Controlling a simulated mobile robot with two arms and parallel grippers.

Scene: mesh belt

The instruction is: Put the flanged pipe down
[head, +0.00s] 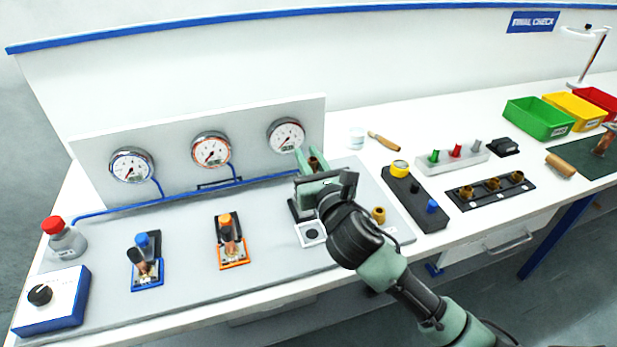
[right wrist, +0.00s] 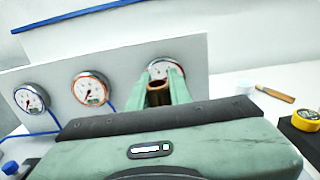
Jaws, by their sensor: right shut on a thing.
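A brown, hollow pipe end, taken to be the flanged pipe (head: 315,163), stands upright between the green fingers of my right gripper (head: 312,166). In the right wrist view its open top (right wrist: 158,92) shows between the two fingers (right wrist: 160,87), which are shut on it. The gripper hides its lower part, so I cannot tell whether it touches anything below. The gripper is over the grey panel (head: 185,300), in front of the right gauge (head: 286,135). A black-and-white holder (head: 312,234) shows partly under the gripper. My left gripper is not in view.
Blue (head: 146,270) and orange (head: 232,250) fixtures stand to the left. A small brass fitting (head: 378,215) stands just right of my gripper. A dark control box (head: 415,200) and a black rack (head: 491,192) with brass fittings lie further right. Green (head: 538,119) and yellow (head: 575,110) bins stand behind.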

